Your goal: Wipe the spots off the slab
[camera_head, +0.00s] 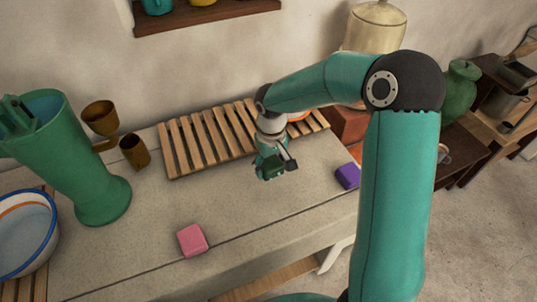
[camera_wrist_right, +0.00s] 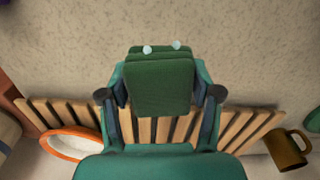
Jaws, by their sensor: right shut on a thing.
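The slab (camera_head: 235,215) is a pale stone worktop along the wall; it also fills the upper part of the right wrist view (camera_wrist_right: 245,55). My right gripper (camera_head: 274,166) is over the middle of the slab, in front of the slatted rack. It is shut on a green block (camera_wrist_right: 158,85), probably a sponge, which shows small and dark in the head view (camera_head: 267,170). Two small pale spots (camera_wrist_right: 147,50) (camera_wrist_right: 177,44) show at the block's far edge; I cannot tell whether they are on the slab or the block. My left gripper is not in view.
A pink block (camera_head: 192,240) and a purple block (camera_head: 347,176) lie on the slab. A wooden slatted rack (camera_head: 195,143) is behind. A green jug (camera_head: 95,190), brown cups (camera_head: 135,152) and a blue-rimmed bowl (camera_head: 25,240) stand at left. The front middle is mostly clear.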

